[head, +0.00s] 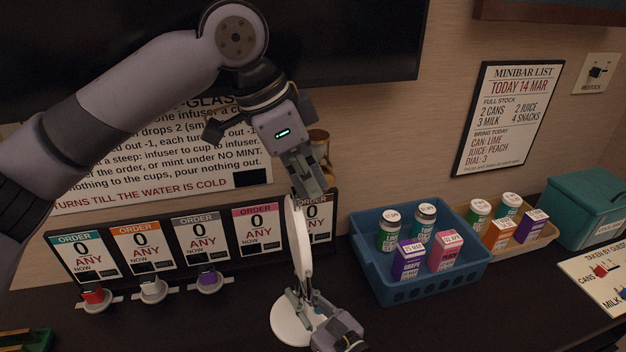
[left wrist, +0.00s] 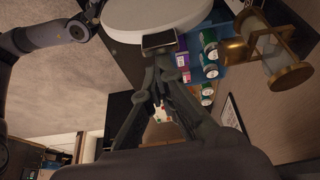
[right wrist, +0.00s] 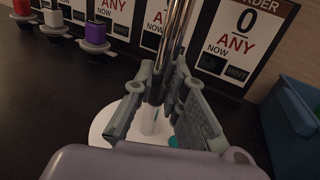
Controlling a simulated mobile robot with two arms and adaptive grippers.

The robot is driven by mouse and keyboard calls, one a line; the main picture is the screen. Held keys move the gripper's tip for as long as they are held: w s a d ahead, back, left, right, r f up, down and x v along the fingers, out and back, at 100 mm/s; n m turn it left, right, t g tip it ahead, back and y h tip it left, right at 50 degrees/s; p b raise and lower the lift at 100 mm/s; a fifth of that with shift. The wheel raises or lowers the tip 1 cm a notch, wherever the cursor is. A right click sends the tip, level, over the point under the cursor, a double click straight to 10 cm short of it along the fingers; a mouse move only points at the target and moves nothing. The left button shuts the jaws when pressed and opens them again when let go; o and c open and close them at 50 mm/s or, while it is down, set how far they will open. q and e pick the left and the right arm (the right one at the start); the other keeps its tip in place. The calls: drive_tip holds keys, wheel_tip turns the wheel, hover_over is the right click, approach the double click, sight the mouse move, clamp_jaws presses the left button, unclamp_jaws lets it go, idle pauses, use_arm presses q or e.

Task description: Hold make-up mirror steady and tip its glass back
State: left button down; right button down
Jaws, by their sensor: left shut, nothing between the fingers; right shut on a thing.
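The make-up mirror stands on the dark counter with its round white base (head: 284,322). Its white-rimmed glass (head: 299,240) is nearly edge-on and close to upright in the head view. My right gripper (head: 309,303) is low at the mirror, shut on its metal stem (right wrist: 174,45), with the base (right wrist: 98,128) below. My left gripper (head: 308,190) is shut and empty, pointing down at the top edge of the glass. In the left wrist view, the pale disc of the glass (left wrist: 150,14) lies just beyond its fingertips (left wrist: 160,45); I cannot tell whether they touch.
A blue crate (head: 425,285) with cans and cartons stands right of the mirror, a tan tray (head: 547,236) and teal box (head: 588,210) beyond. Order cards (head: 137,250) line the back left. An hourglass (left wrist: 272,52) is near my left gripper. The front-left counter is mostly clear.

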sight(293, 203)
use_arm(q)
drive_tip(key=shift+a, duration=0.25)
drive_tip(key=shift+s+a+h, duration=0.2)
drive_tip(key=shift+a+h, duration=0.7)
drive_tip(key=a+h, duration=0.2)
drive_tip(key=a+t+h, duration=0.1)
drive_tip(key=shift+s+a+f, duration=0.2)
drive_tip(key=shift+s+f, duration=0.1)
drive_tip(key=shift+s, duration=0.05)
drive_tip(key=shift+s+a+f+h, duration=0.2)
drive_tip(key=shift+a+h, duration=0.1)
drive_tip(key=shift+a, duration=0.3)
drive_tip(key=a+r, duration=0.4)
drive_tip(key=r, duration=0.4)
drive_tip(key=shift+s+a+r, duration=0.15)
drive_tip(key=shift+s+a, duration=0.25)
drive_tip(key=shift+s, duration=0.05)
